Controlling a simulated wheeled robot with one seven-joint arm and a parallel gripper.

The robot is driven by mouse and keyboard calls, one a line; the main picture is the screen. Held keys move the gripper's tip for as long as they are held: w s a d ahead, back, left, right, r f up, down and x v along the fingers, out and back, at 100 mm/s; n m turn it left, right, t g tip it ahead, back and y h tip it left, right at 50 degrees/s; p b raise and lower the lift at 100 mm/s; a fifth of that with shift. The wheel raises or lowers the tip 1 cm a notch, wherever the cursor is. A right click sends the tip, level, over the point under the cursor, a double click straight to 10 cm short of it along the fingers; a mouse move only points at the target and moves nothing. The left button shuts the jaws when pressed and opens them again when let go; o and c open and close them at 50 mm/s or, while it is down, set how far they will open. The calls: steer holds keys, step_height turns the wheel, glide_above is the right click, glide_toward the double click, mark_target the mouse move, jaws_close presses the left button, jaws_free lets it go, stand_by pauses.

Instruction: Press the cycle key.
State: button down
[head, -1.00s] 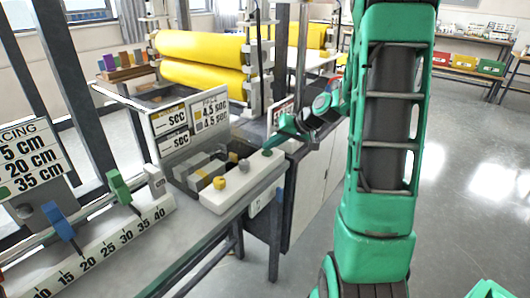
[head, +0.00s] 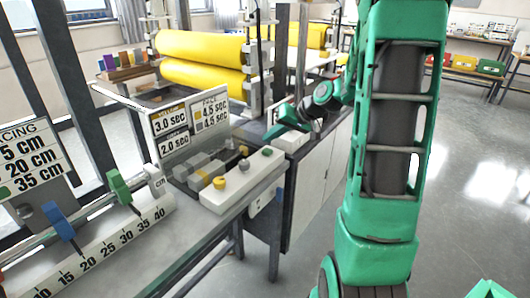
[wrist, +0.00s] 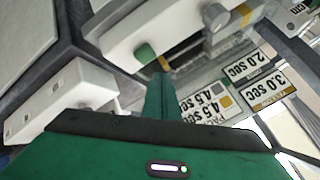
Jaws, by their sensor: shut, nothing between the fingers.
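I see no readable label saying which is the cycle key. The green key also shows in the wrist view (wrist: 145,53), with the grey knob (wrist: 215,17) to its right. My gripper (head: 268,137) is shut and empty, behind and above the green key in the head view, apart from it. In the wrist view its fingers (wrist: 158,85) end just below the green key.
A sign panel (head: 172,128) behind the box reads 3.0 sec and 2.0 sec, with a 4.5 sec card beside it. Grey blocks (head: 200,165) stand behind the box. Another white box (wrist: 60,112) lies left of my fingers. Yellow rollers (head: 200,65) stand at the back.

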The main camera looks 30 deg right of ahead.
mark_target(271, 151)
steer(key=shift+r, duration=1.75)
steer(key=s+a+f+m+g+h, duration=0.1)
steer(key=s+a+g, duration=0.1)
steer(key=s, duration=0.9)
steer(key=s+a+g+h, duration=0.1)
steer(key=s+a+g, duration=0.1)
steer(key=s, duration=1)
steer(key=s+a+f+m+g+h, duration=0.1)
steer(key=s+g, duration=0.3)
steer(key=s, duration=0.8)
steer(key=shift+a+f+m+h, duration=0.3)
steer(key=shift+a+f+h, duration=0.05)
steer(key=shift+a+h, duration=0.05)
steer(key=shift+w, duration=0.1)
steer(key=shift+w+f, duration=0.25)
steer(key=shift+w, duration=0.25)
